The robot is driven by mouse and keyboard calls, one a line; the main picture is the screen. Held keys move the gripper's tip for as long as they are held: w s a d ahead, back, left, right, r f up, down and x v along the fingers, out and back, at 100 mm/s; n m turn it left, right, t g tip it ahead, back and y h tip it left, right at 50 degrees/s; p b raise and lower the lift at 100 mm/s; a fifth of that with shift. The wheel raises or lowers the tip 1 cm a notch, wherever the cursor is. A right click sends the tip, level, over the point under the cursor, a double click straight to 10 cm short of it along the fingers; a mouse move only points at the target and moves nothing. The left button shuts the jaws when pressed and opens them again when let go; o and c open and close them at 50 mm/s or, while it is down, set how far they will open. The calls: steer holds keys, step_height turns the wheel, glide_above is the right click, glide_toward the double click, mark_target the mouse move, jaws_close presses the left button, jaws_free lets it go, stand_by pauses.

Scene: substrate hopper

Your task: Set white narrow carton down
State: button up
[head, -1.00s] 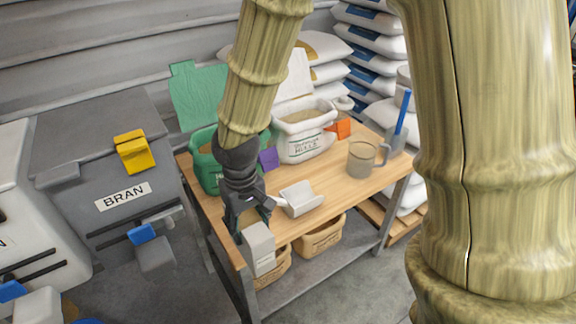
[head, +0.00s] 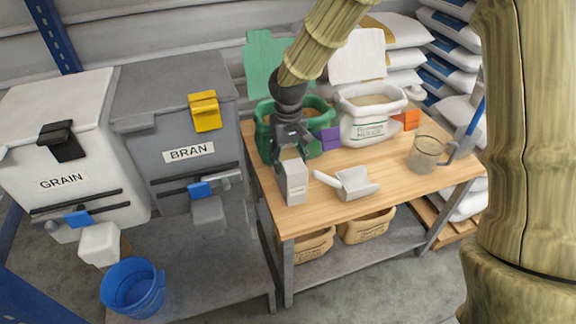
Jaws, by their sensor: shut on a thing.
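The white narrow carton (head: 296,186) is upright in my gripper (head: 291,160), which points down and is shut on its upper part. The carton is over the left front part of the wooden table top (head: 325,213). I cannot tell whether its base touches the wood or hangs just above it. The fingers partly cover the carton's top.
A white scoop (head: 355,184) lies close to the carton's right. A green sack (head: 322,105) and a white sack (head: 370,128) stand behind, with a clear jug (head: 426,152) at right. Bare wood lies in front. Grey BRAN bin (head: 185,130) stands left.

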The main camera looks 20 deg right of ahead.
steer(key=shift+w, duration=0.55)
steer(key=shift+s+f, duration=0.1)
steer(key=shift+f, duration=1.65)
steer(key=shift+f, duration=0.15)
steer(key=o, duration=1.4)
step_height(320, 180, up, 12)
steer(key=shift+r+p, duration=0.15)
steer(key=shift+p, duration=0.15)
